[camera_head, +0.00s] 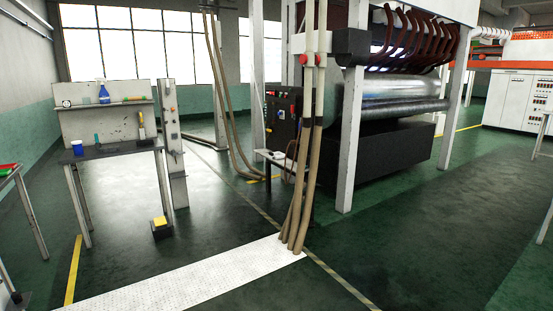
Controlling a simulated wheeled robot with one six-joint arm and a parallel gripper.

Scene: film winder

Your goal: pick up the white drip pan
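I cannot make out a white drip pan for certain in the head view. A long flat white textured strip (190,278) lies on the floor at the front, but it looks like a floor plate, with thick brown hoses (312,150) coming down at its right end. My gripper is not in view.
A dark-topped workbench (108,152) stands at left, with a blue cup (78,147) on it and a blue spray bottle (103,92) on its shelf. A yellow-and-black object (161,227) is on the floor. The big roller machine (400,95) fills the centre right. Floor at right is clear.

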